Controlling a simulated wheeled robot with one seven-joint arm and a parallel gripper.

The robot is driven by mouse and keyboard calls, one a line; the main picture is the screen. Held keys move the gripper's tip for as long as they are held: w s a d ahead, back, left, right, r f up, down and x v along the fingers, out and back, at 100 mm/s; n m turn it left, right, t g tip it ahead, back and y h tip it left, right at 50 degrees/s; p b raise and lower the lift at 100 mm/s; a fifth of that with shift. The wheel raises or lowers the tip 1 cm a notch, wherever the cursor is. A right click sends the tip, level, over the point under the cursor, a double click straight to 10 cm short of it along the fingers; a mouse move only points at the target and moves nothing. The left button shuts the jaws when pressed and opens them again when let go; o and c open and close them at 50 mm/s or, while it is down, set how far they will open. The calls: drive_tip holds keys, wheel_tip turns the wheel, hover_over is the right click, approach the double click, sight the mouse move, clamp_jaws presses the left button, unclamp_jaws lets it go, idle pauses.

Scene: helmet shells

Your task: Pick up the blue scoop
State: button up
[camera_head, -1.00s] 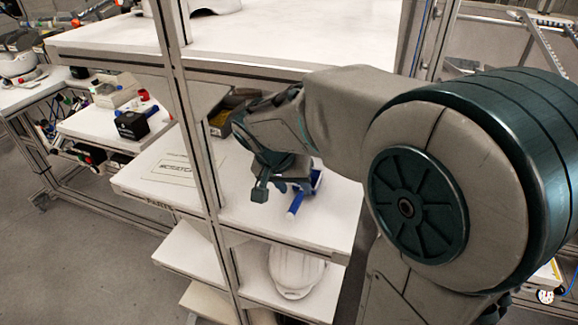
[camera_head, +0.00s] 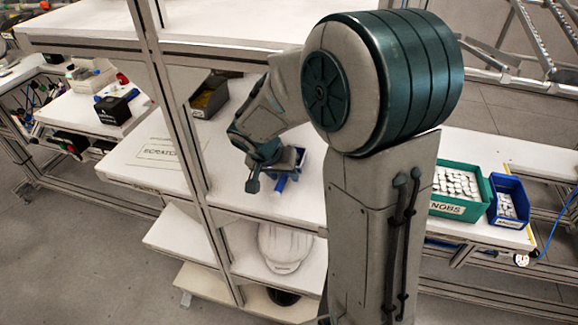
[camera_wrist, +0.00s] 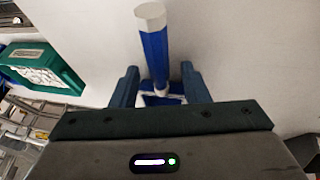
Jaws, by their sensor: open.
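The blue scoop (camera_wrist: 154,58) shows in the wrist view with its blue handle, pale at the end, passing between the two fingers of my gripper (camera_wrist: 163,88). Its scoop end lies lower in that view and is partly hidden by my gripper body. In the head view the scoop (camera_head: 281,184) lies on the white shelf, mostly behind my gripper (camera_head: 264,180). My gripper is open, with a finger on each side of the handle and gaps showing at both sides.
A metal post (camera_head: 180,110) stands left of my arm. A dark bin (camera_head: 209,94) sits behind on the shelf. A white helmet shell (camera_head: 284,247) is on the shelf below. Green (camera_head: 458,210) and blue (camera_head: 507,221) bins of white parts stand at right.

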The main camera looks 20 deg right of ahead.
clamp_jaws()
drive_tip(key=shift+r, duration=0.15)
drive_tip(key=shift+r, duration=0.65)
drive_tip(key=shift+a+r+b, duration=0.2)
drive_tip(key=shift+r+b, duration=0.4)
drive_tip(key=shift+r, duration=0.35)
drive_tip(key=s+a+b, duration=0.2)
drive_tip(key=s+a, duration=0.2)
drive_tip(key=a, duration=0.3)
drive_tip(key=s+a+b, duration=0.2)
drive_tip(key=s+a, duration=0.3)
drive_tip(key=a, duration=0.3)
drive_tip(key=shift+s+b, duration=0.25)
drive_tip(key=shift+b, duration=0.05)
